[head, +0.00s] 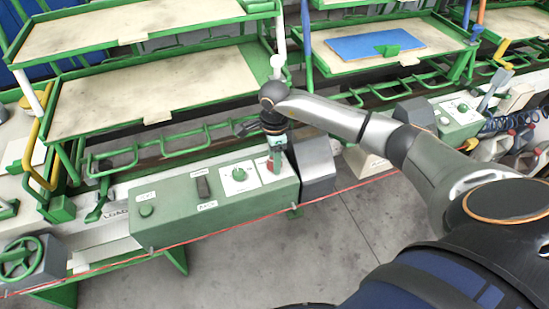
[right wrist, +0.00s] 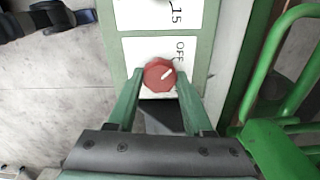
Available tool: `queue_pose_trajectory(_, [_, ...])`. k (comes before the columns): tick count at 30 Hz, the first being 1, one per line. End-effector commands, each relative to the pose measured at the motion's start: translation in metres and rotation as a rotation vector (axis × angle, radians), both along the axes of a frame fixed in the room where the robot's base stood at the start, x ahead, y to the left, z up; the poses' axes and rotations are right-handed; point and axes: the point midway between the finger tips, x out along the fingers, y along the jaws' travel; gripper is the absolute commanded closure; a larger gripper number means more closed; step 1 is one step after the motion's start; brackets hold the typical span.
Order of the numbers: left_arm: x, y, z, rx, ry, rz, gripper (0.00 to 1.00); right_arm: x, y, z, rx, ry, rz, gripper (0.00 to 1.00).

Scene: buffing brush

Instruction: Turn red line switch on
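The red switch knob (right wrist: 159,75) sits on a white plate with an "OFF" label (right wrist: 180,50) beside it in the right wrist view. Its white mark points to the upper right. My right gripper (right wrist: 159,80) is open, with one green finger on each side of the knob and small gaps between. In the head view my right gripper (head: 275,165) points down at the right end of the green control box (head: 220,207), and the knob (head: 269,165) is partly hidden by it. My left gripper is not in view.
The box also carries a green dial (head: 239,175), a dark rocker switch (head: 202,188) and a green button (head: 146,211). A red line (head: 200,237) runs along its front. Green-framed shelves (head: 150,90) stand behind. A green rail (right wrist: 275,60) rises right of the knob in the wrist view.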

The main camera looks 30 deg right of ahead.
Motion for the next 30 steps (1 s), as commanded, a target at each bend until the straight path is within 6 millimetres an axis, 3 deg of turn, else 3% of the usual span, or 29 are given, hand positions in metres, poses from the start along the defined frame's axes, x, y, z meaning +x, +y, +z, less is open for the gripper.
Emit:
queue_pose_trajectory(2, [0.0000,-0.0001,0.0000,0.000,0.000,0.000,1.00,-0.0001,-0.0002,0.0003,0.000,0.000,0.000,0.63])
queue_pose_trajectory(12, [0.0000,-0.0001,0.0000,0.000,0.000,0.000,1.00,0.0000,-0.0003,0.0004,0.000,0.000,0.000,1.00])
queue_pose_trajectory(23, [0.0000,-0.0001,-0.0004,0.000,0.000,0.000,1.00,-0.0002,-0.0005,0.0004,-0.001,0.001,-0.046,1.00])
queue_pose_trajectory(30, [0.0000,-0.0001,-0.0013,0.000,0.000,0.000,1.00,0.0003,-0.0009,0.0008,-0.001,-0.001,-0.194,1.00])
